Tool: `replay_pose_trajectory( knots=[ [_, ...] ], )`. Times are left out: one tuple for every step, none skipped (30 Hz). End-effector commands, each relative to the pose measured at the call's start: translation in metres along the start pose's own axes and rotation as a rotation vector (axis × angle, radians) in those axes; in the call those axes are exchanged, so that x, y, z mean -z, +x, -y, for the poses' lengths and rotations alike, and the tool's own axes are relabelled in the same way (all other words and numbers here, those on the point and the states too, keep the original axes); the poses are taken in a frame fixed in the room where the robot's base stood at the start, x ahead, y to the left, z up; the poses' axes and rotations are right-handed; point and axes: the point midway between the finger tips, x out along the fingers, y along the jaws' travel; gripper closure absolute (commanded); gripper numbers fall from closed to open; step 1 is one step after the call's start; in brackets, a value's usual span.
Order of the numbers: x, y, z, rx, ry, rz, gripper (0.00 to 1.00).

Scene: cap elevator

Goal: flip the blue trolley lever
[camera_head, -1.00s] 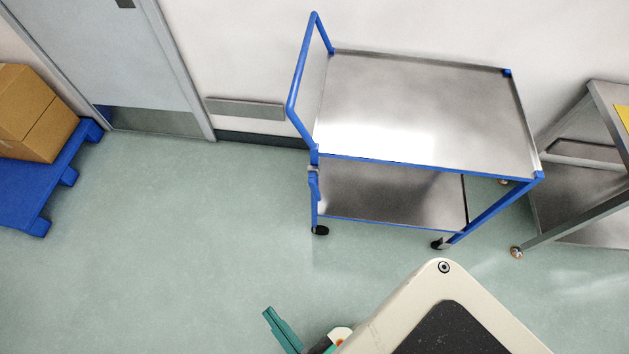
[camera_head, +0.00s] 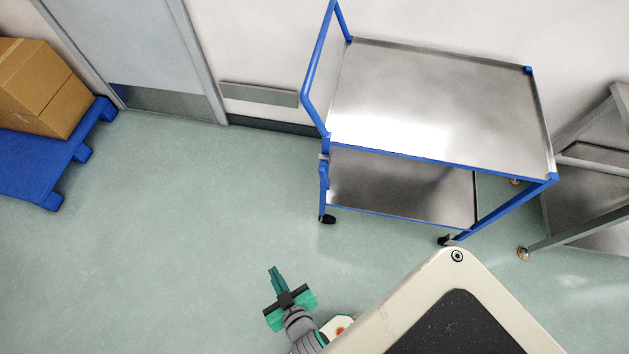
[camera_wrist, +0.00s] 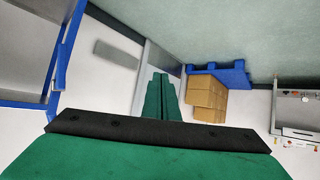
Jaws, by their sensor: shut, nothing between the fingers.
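The trolley (camera_head: 440,95) has steel shelves and a blue frame, and stands against the back wall. A short blue lever (camera_head: 323,176) with a grey piece above it shows on its front left post, below the top shelf; it hangs roughly downward. My gripper (camera_head: 274,270), with green fingers, is over the floor, in front of and to the left of the trolley, clear of the lever. The shut, empty fingers (camera_wrist: 160,85) show in the wrist view.
A cardboard box (camera_head: 38,88) sits on a blue pallet (camera_head: 35,175) at the left. A steel table (camera_head: 590,185) stands right of the trolley. A grey door (camera_head: 135,55) is behind. The floor left of the trolley is clear.

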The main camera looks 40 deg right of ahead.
Motion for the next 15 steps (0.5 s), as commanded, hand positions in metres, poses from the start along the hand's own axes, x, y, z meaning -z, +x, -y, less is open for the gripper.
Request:
replay_pose_trajectory(
  knots=[
    [-0.002,0.022,-0.005,-0.024,0.005,0.029,1.00],
    [-0.005,0.033,-0.008,-0.039,0.008,0.051,1.00],
    [-0.009,0.048,-0.012,-0.061,0.013,0.081,1.00],
    [-0.010,0.058,-0.016,-0.079,0.017,0.102,1.00],
    [-0.012,0.068,-0.020,-0.097,0.022,0.125,1.00],
    [-0.014,0.082,-0.026,-0.122,0.029,0.153,1.00],
    [-0.014,0.091,-0.030,-0.142,0.035,0.173,1.00],
    [-0.015,0.101,-0.035,-0.163,0.042,0.195,1.00],
    [-0.014,0.113,-0.041,-0.191,0.051,0.221,1.00],
    [-0.013,0.121,-0.046,-0.214,0.059,0.241,1.00],
    [-0.012,0.130,-0.051,-0.236,0.067,0.261,1.00],
    [-0.009,0.140,-0.058,-0.267,0.078,0.286,1.00],
    [-0.007,0.148,-0.064,-0.291,0.088,0.305,1.00],
    [-0.004,0.155,-0.069,-0.316,0.096,0.324,1.00],
    [0.000,0.164,-0.076,-0.349,0.112,0.347,1.00]
  ],
)
